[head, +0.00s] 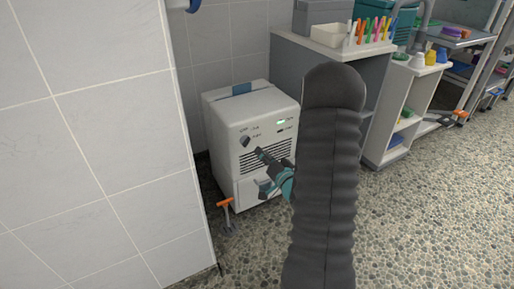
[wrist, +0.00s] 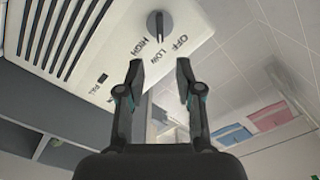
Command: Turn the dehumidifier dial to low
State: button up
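The white dehumidifier (head: 240,108) stands on the floor beside the tiled wall. Its dark dial (head: 244,141) is at the upper left of the front panel. In the wrist view the dial (wrist: 158,24) is at the top centre, near printed HIGH, LOW and OFF labels. Its raised grip bar runs roughly in line with LOW; I cannot make out which end is the pointer. My gripper (head: 260,171) is open and empty in front of the panel, below and right of the dial. In the wrist view my gripper (wrist: 160,75) has its fingers apart, short of the dial, not touching it.
The tiled wall (head: 80,130) stands close on the left. An orange-handled tool (head: 225,205) is at the dehumidifier's front left foot. A grey and white shelf unit (head: 400,115) with bins and markers stands to the right. The pebbled floor (head: 430,220) at right is clear.

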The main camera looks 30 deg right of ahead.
jog(key=s, duration=0.3)
jog(key=shift+s, duration=0.35)
